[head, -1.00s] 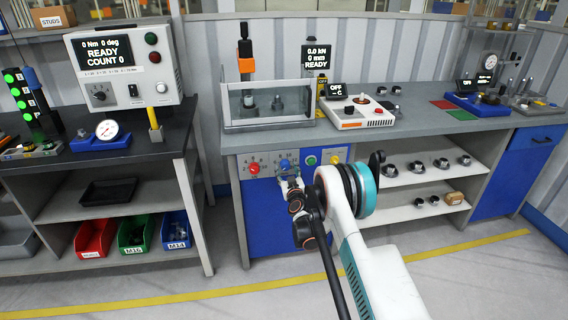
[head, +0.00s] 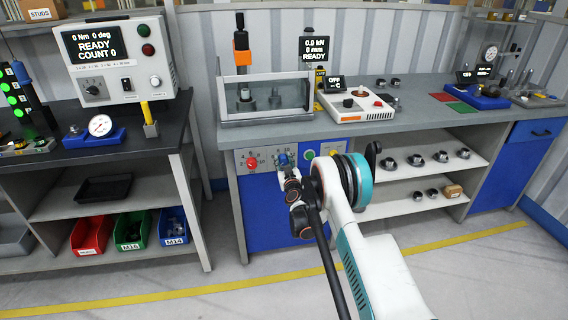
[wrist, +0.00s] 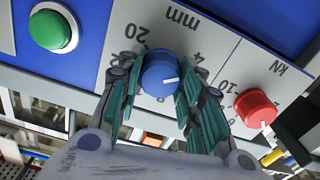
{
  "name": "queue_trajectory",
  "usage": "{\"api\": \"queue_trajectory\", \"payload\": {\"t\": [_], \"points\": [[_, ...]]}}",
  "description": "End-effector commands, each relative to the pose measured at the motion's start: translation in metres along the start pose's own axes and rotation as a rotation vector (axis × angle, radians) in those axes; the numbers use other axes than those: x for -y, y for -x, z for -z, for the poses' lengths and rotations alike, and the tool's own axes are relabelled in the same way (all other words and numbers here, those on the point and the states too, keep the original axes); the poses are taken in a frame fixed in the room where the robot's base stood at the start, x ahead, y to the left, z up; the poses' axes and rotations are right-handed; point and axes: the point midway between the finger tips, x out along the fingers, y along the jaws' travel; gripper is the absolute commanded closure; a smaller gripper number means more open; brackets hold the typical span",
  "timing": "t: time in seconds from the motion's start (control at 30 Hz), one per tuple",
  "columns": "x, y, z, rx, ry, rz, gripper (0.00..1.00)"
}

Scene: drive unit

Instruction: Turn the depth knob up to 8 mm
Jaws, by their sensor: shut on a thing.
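The blue depth knob (wrist: 160,75) sits on a grey panel marked "mm", upside down in the wrist view. Its white pointer line aims right in that view, between the 4 at upper right and the 8 below. My gripper (wrist: 161,63) has its teal-padded fingers on both sides of the knob, shut on it. In the head view, the knob (head: 283,158) shows just above my gripper (head: 289,172), whose fingers are too small to tell there. The press display (head: 314,50) reads 0.0 kN, 0 mm, READY.
A red kN knob (wrist: 256,108) is close beside my fingers, and a green button (wrist: 54,28) is on the other side. The panel is under the bench top (head: 420,117), with open shelves (head: 430,172) to the right.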

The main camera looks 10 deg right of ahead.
Motion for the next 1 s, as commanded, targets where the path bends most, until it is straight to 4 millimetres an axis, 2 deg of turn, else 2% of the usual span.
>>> {"api": "queue_trajectory", "payload": {"t": [0.37,1.0], "points": [[-0.0003,0.0001,0.0,0.0,-0.13,0.0,0.9],[-0.0015,0.0003,-0.0009,0.001,-0.715,-0.001,0.9]]}}
